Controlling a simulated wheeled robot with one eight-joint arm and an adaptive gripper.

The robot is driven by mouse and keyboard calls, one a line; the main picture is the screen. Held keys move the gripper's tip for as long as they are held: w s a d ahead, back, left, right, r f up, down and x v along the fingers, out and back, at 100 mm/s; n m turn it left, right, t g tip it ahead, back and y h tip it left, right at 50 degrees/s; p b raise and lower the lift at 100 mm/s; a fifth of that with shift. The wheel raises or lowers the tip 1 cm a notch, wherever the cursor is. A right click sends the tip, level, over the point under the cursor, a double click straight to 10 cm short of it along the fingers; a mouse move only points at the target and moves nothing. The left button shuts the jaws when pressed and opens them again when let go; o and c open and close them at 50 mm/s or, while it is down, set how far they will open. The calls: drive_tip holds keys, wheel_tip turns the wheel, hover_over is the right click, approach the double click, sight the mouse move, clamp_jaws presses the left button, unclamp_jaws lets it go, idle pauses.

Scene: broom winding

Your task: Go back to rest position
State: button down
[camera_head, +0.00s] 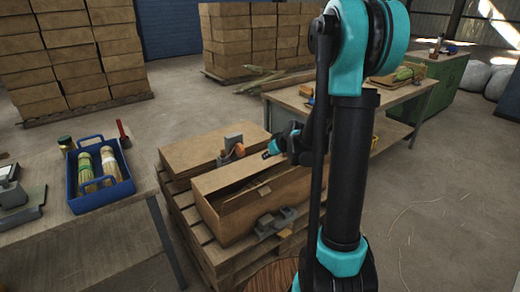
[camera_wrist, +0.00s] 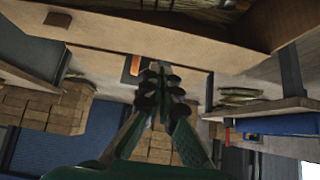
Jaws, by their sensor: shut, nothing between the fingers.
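My gripper (camera_head: 270,151) is shut and empty in the head view, just above the open cardboard box (camera_head: 235,226) on the pallet. In the wrist view the dark fingertips of my gripper (camera_wrist: 160,92) are together with nothing between them. That view looks upside down, with a cardboard box edge (camera_wrist: 180,48) across the top. My arm covers part of the area to the right of the box in the head view.
A wooden pallet (camera_head: 195,232) carries the boxes. A table (camera_head: 95,240) with a blue tray (camera_head: 127,186) of brushes stands at left. A wooden workbench (camera_head: 395,97) is behind my arm. Box stacks (camera_head: 68,52) stand at the back. The floor at right is mostly clear.

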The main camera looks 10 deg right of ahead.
drive_tip(key=s+d+r+m, duration=0.1)
drive_tip(key=s, duration=0.2)
drive_tip(key=s+d+r+m+h, duration=0.1)
drive_tip(key=s, duration=0.2)
drive_tip(key=s+d+r+m+h, duration=0.1)
drive_tip(key=s, duration=0.2)
drive_tip(key=shift+d+r, duration=0.15)
drive_tip(key=s+d+f+m+g+h, duration=0.1)
drive_tip(key=s+f, duration=0.2)
drive_tip(key=s, duration=0.7)
drive_tip(key=s+d+f+m+g+h, duration=0.1)
drive_tip(key=s+d+f+m+g, duration=0.1)
drive_tip(key=s, duration=0.8)
drive_tip(key=shift+d+f, duration=0.25)
drive_tip(key=shift+f, duration=0.45)
